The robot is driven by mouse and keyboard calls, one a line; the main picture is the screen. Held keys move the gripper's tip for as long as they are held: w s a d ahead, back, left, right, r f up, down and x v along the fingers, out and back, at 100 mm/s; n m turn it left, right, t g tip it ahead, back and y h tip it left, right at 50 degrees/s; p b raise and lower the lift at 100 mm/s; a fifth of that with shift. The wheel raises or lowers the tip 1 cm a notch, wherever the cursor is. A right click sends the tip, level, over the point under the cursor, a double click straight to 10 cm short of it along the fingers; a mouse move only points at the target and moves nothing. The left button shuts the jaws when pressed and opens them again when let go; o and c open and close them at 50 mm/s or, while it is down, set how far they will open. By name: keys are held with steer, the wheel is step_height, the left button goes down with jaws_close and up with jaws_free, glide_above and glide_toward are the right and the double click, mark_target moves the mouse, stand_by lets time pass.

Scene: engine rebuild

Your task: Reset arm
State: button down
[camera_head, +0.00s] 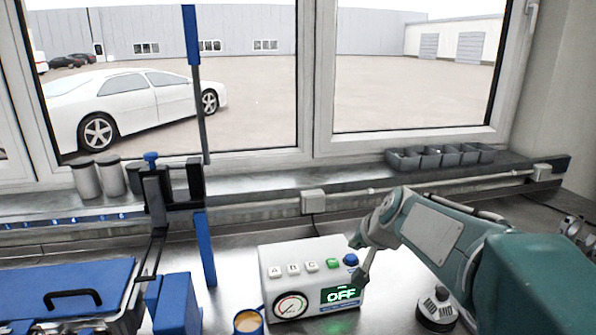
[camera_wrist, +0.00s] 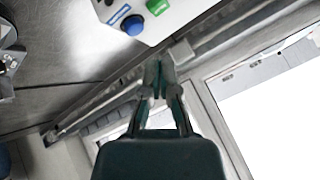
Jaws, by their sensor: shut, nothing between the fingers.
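My gripper (camera_head: 361,262) is at the end of my teal arm, in front of the right side of a white control box (camera_head: 290,262). In the wrist view my gripper (camera_wrist: 160,68) has its fingertips together with nothing between them, below the box's blue button (camera_wrist: 133,25) and green button (camera_wrist: 157,6) in the picture. The box has A, B and C buttons, a round gauge (camera_head: 290,305) and a green display (camera_head: 341,294) reading OFF. Whether the gripper touches the box cannot be told.
A blue clamp stand (camera_head: 205,250) and a blue-lidded case (camera_head: 65,290) stand at left. Grey bins (camera_head: 440,157) line the sill.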

steer(key=s+d+f+n+g+h, duration=0.1)
steer(key=s+f+n, duration=0.3)
steer(key=s, duration=2.3)
steer(key=shift+s+d+g+h, duration=0.15)
steer(key=shift+s+g+h, duration=0.1)
steer(key=shift+g+h, duration=0.5)
